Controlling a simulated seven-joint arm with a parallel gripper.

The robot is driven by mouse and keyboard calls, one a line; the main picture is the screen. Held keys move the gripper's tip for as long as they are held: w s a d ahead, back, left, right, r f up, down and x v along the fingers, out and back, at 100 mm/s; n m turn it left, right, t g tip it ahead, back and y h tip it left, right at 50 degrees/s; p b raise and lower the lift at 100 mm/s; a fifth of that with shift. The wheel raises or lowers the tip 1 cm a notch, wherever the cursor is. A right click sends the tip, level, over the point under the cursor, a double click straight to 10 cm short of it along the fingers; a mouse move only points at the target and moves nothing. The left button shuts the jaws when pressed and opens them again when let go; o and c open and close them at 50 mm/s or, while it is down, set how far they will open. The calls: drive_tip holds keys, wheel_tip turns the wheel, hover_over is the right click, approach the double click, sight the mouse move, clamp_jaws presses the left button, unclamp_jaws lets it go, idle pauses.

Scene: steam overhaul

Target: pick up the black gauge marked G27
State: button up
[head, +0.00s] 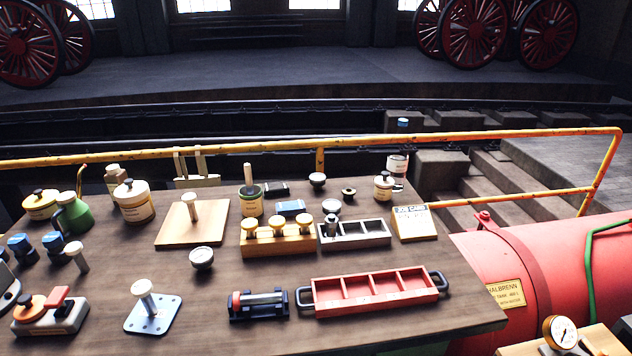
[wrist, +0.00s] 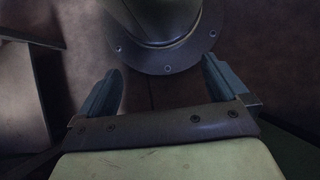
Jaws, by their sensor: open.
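My gripper (wrist: 162,67) shows in the wrist view with its two grey fingers wide apart and nothing held between them. A round flange with small screws fills the space beyond the fingers. I cannot make out the G27 mark on anything. A small round gauge (head: 202,258) with a pale face lies on the workbench in the head view, left of centre. Its rim colour and lettering are too small to tell. Part of another round dial (head: 9,296) shows at the left edge. No gauge is seen in the wrist view.
The wooden workbench (head: 250,328) carries a red divided tray (head: 374,305), a wooden block with yellow-topped pieces (head: 277,246), a blue plate with a post (head: 153,314), and several tins and bottles. A yellow rail (head: 400,138) runs behind. A brass-rimmed gauge (head: 561,333) stands at lower right.

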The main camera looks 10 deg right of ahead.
drive_tip(key=shift+c, duration=0.7)
